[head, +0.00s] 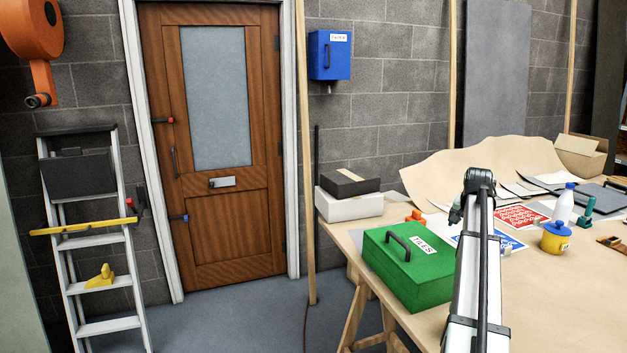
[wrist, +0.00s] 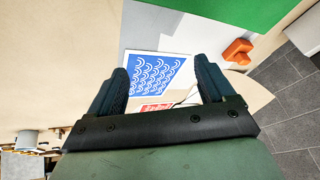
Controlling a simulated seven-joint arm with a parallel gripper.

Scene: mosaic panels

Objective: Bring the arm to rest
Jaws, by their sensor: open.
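My gripper (head: 456,210) shows small and partly hidden beside the end of my raised arm, over the left part of the workbench (head: 590,290). In the wrist view my gripper (wrist: 161,65) is open, with its two dark fingers wide apart and nothing between them. Beyond the fingers lies a blue panel with white wave marks (wrist: 155,75); in the head view this blue panel (head: 510,244) is partly behind my arm. A red patterned panel (head: 522,216) lies behind it, and part of this red panel (wrist: 155,107) shows low between the fingers.
A green box marked TILES (head: 405,285) stands at the bench's left edge, close to my arm. An orange object (head: 415,217) lies behind it. A yellow pot (head: 555,240) and a white bottle (head: 563,208) stand to the right. The bench's front right is bare.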

